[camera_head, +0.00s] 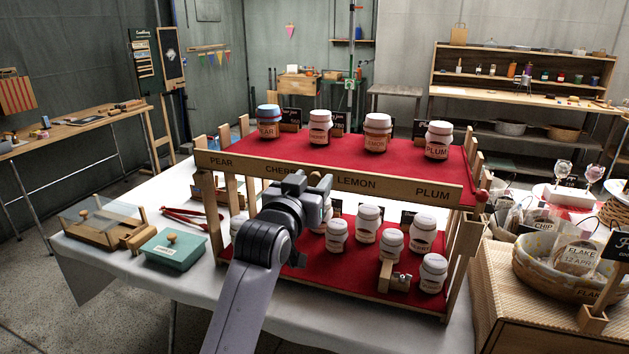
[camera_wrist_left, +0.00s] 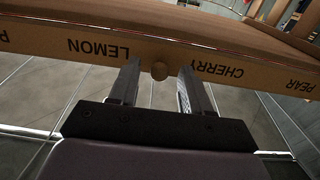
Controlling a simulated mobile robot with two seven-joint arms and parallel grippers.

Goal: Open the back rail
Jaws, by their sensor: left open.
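A long wooden rail (camera_head: 400,187) lettered PEAR, CHERRY, LEMON and PLUM runs along the near edge of the upper red shelf (camera_head: 345,158). My left gripper (camera_head: 303,184) is at the rail's middle, covering part of CHERRY in the head view. In the left wrist view the rail (camera_wrist_left: 210,68) appears upside down, with a small round wooden knob (camera_wrist_left: 160,70) between LEMON and CHERRY. The open fingers of my left gripper (camera_wrist_left: 158,85) lie on either side of the knob. I cannot tell whether they touch it. My right gripper is not in view.
Labelled jars (camera_head: 377,134) stand on the upper shelf behind the rail. More jars (camera_head: 391,243) and a small wooden block (camera_head: 398,276) are on the lower shelf near my arm. A green box (camera_head: 172,252) sits left. A basket (camera_head: 562,278) stands right.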

